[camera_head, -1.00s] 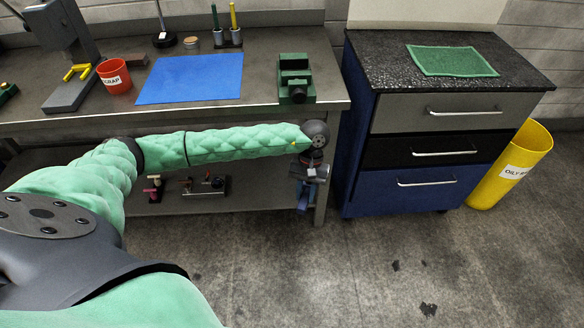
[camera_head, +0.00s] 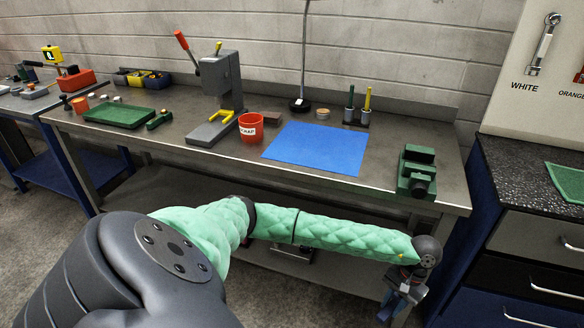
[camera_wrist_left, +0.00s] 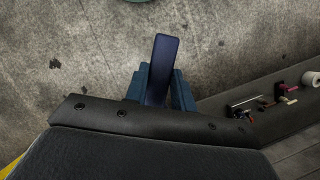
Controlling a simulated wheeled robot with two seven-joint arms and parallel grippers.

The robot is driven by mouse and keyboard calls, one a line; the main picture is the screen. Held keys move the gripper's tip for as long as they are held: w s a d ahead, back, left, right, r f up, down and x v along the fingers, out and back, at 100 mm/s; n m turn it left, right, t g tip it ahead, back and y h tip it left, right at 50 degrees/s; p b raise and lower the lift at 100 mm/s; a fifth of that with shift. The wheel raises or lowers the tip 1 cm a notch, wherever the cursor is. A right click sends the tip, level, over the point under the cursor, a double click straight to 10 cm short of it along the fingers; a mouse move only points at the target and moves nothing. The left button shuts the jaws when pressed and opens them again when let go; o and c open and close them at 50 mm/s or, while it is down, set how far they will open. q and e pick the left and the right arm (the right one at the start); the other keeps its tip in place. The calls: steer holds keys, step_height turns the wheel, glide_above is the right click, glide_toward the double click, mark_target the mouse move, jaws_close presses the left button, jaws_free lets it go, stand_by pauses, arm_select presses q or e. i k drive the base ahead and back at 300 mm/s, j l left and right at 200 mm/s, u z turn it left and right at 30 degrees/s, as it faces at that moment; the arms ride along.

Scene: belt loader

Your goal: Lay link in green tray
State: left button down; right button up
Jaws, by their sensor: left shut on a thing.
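The green tray (camera_head: 118,116) lies flat on the left part of the workbench in the head view. My left gripper (camera_head: 388,308) hangs low at the right, in front of the bench's right end and below its top. In the left wrist view my left gripper (camera_wrist_left: 164,90) is shut on a flat, dark blue link (camera_wrist_left: 161,68), which sticks out past the fingers over the concrete floor. The link is hard to make out in the head view. My right gripper is in neither view.
On the workbench (camera_head: 200,170) stand a grey press (camera_head: 220,85), a red scrap cup (camera_head: 251,127), a blue mat (camera_head: 318,148) and a green vise (camera_head: 417,172). A dark drawer cabinet (camera_head: 520,235) stands at the right. Small parts lie on the lower shelf.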

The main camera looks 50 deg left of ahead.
mark_target(119, 117)
steer(key=k+j+u, duration=0.1)
steer(key=j, duration=0.5)
steer(key=k+j, duration=0.25)
steer(key=j, duration=0.4)
steer(key=k+j+u, duration=0.15)
steer(key=j, duration=0.5)
steer(key=k+j+u, duration=0.1)
steer(key=j, duration=0.55)
steer(key=k+j, duration=0.2)
steer(key=j, duration=0.45)
steer(key=k+j+u, duration=0.15)
steer(key=j, duration=0.5)
steer(key=j+u, duration=0.1)
steer(key=j, duration=0.55)
